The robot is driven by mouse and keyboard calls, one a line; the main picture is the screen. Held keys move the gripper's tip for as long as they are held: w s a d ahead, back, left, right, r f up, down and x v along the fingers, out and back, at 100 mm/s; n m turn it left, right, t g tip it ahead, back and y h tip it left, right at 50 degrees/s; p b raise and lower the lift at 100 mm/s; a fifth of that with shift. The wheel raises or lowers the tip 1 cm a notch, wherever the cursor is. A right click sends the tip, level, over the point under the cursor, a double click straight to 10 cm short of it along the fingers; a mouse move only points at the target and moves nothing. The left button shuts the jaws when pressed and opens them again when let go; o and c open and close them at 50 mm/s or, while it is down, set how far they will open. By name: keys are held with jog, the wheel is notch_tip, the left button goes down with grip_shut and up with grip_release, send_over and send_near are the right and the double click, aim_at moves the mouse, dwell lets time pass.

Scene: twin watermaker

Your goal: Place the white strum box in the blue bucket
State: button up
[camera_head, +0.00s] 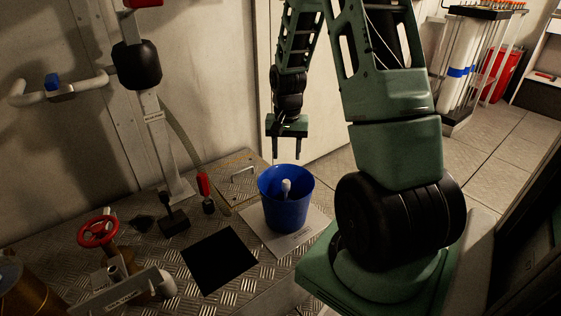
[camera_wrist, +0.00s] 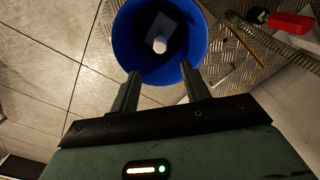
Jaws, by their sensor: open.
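The blue bucket (camera_head: 287,213) stands upright on a pale plate on the floor, left of my arm's base. A white strum box (camera_head: 286,187) shows inside the bucket; its lower part is hidden by the bucket wall. In the wrist view the bucket (camera_wrist: 126,44) is below my fingers, and the white strum box (camera_wrist: 160,45) lies inside it against the dark interior. My gripper (camera_head: 287,156) is open and empty, above the bucket and apart from it. In the wrist view the two fingers (camera_wrist: 160,80) are spread with nothing between them.
A black square opening or mat (camera_head: 218,261) lies in the chequer-plate floor left of the bucket. A red handwheel valve (camera_head: 98,231) and a red-handled fitting (camera_head: 204,186) stand further left. A hatch handle (camera_head: 243,171) is behind the bucket. The wall is behind my gripper.

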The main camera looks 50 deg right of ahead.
jog(key=a+r+n, duration=0.4)
jog(key=a+n, duration=0.1)
jog(key=a, duration=0.8)
jog(key=a+r+n, duration=0.4)
jog(key=a, duration=1)
jog(key=s+a+r+n, duration=0.3)
jog(key=s+a+n, duration=0.6)
jog(key=s+a, duration=0.4)
jog(key=s, duration=0.4)
jog(key=shift+a+n+y, duration=0.3)
jog(key=shift+n, duration=0.1)
jog(key=shift+r, duration=0.15)
notch_tip(320, 180, up, 32)
jog(key=p, duration=3.2)
